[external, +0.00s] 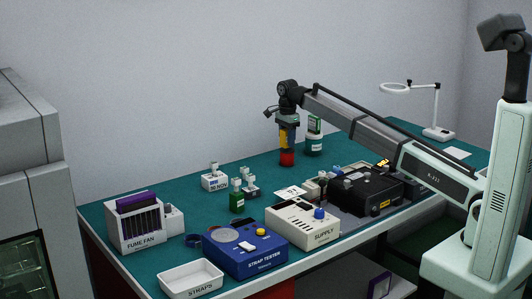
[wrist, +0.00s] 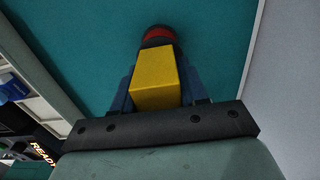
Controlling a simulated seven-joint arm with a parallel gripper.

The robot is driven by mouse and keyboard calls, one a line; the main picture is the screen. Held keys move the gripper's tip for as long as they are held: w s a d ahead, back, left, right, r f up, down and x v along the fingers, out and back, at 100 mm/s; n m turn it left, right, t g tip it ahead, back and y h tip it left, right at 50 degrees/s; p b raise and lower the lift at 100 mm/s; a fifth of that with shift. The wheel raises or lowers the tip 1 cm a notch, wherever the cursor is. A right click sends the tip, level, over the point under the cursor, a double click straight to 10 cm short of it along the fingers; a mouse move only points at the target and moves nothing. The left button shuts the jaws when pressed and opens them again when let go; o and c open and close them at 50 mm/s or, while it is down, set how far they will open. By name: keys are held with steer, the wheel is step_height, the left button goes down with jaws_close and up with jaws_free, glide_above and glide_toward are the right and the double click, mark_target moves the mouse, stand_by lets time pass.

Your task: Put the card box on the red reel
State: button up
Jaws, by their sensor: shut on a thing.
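The card box is a yellow block. In the wrist view the card box (wrist: 155,80) sits between the two blue fingers of my gripper (wrist: 155,88). In the external view the card box (external: 283,143) shows as a yellow strip at my gripper (external: 288,146), which points down and is shut on it. The red reel (external: 287,159) stands on the green table directly below. In the wrist view the red reel (wrist: 157,34), red with a dark rim, shows just past the box's far end, partly hidden by it. I cannot tell whether box and reel touch.
A black device (external: 366,192), a white supply box (external: 302,224) and a blue strap tester (external: 246,249) line the front.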

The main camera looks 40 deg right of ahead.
mark_target(287, 129)
steer(key=shift+f, duration=0.55)
steer(key=shift+f, duration=0.15)
steer(key=o, duration=1.1)
step_height(287, 129, up, 12)
steer(key=shift+r, duration=0.2)
